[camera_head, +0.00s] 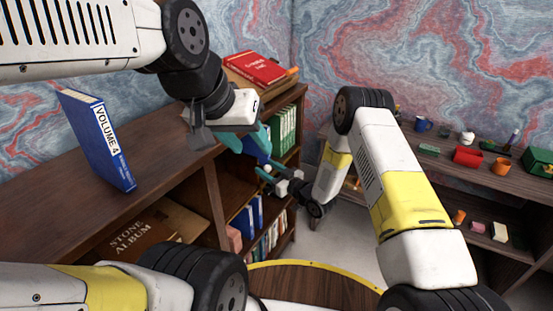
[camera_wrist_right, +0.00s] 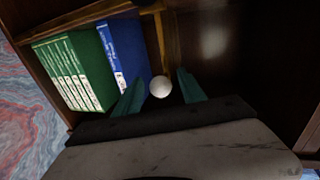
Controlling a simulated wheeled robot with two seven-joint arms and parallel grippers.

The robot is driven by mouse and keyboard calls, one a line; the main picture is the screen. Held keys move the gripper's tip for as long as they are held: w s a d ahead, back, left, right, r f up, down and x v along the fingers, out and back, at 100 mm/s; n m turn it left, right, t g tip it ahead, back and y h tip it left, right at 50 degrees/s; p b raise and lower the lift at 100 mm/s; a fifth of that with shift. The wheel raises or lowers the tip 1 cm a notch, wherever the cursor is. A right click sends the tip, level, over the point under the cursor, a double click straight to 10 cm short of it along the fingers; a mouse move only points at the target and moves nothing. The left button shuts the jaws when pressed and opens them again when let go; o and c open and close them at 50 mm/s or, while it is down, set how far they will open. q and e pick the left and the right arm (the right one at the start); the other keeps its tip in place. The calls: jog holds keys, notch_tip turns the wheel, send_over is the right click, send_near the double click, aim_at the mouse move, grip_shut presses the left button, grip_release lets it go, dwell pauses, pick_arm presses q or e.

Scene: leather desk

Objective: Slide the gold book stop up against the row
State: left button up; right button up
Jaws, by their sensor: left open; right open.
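The row of green books (camera_wrist_right: 73,72) stands in a shelf bay at the left of the right wrist view, and in the head view (camera_head: 283,128). A blue book (camera_wrist_right: 124,48) stands at its right end, slightly tilted. A narrow gold-brown upright (camera_wrist_right: 166,38), possibly the gold book stop, shows right of the blue book; I cannot tell whether they touch. My right gripper (camera_wrist_right: 160,76) is open before the bay, with a pale round thing (camera_wrist_right: 160,88) between its fingers. My left gripper (camera_head: 246,138) is open at the bookcase's front edge, partly covering the bay.
A blue "Volume 4" book (camera_head: 98,138) stands on the bookcase top (camera_head: 45,200). Red books (camera_head: 258,70) lie farther back. A "Stone Album" box (camera_head: 150,238) and more books (camera_head: 245,220) fill lower bays. A side shelf (camera_head: 455,170) holds small items at right.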

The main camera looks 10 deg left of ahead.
jog(key=shift+c, duration=0.5)
grip_shut()
dwell(0.8)
